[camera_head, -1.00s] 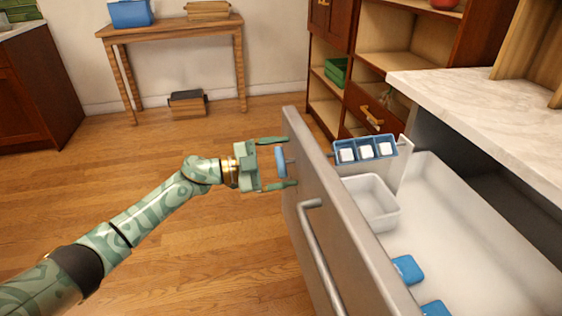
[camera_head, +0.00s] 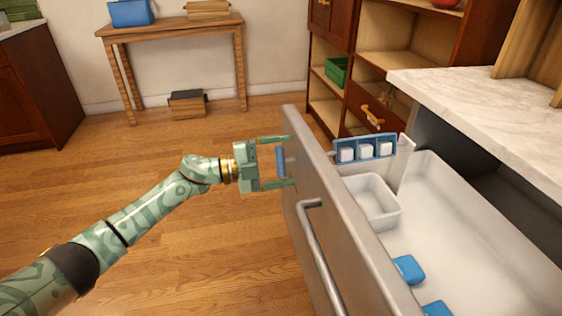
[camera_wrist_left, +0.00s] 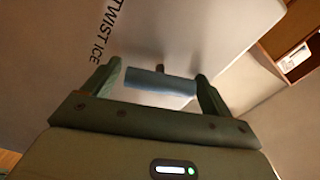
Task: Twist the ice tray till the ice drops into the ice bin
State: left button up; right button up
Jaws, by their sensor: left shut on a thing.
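The blue ice tray (camera_head: 366,141) is mounted inside the open drawer, near its front panel, with white ice cubes (camera_head: 366,152) in its cells. The white ice bin (camera_head: 385,216) stands below the tray in the drawer; I see no cubes in it. A blue handle (camera_head: 280,162) sticks out of the drawer front, level with the tray. My left gripper (camera_head: 275,162) is shut on this handle, one finger at each end. In the left wrist view the handle (camera_wrist_left: 160,86) lies between the fingers, near printed letters reading "TWIST ICE". My right gripper is not in view.
The steel drawer front (camera_head: 325,190) has a long bar handle (camera_head: 318,245) below my left gripper. Blue packs (camera_head: 408,269) lie in the drawer. A marble counter (camera_head: 480,100) is at the right. The wooden floor left of the drawer is clear.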

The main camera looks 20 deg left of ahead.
pick_arm(q)
jog(key=shift+f+m+b, duration=0.2)
jog(key=shift+m+b, duration=0.2)
jog(key=shift+m, duration=2.2)
jog(key=shift+m+b, duration=0.45)
jog(key=shift+m, duration=0.05)
jog(key=shift+f+m+b, duration=0.1)
jog(key=shift+m+b, duration=0.3)
jog(key=shift+m, duration=0.8)
jog(key=shift+m+b, duration=0.4)
jog(key=shift+m, duration=0.7)
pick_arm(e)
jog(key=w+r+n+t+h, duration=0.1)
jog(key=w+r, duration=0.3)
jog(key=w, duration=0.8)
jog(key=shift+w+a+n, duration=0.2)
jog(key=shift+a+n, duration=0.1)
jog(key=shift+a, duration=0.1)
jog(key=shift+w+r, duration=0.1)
pick_arm(q)
jog(key=o, duration=0.8)
jog(key=shift+o, duration=0.2)
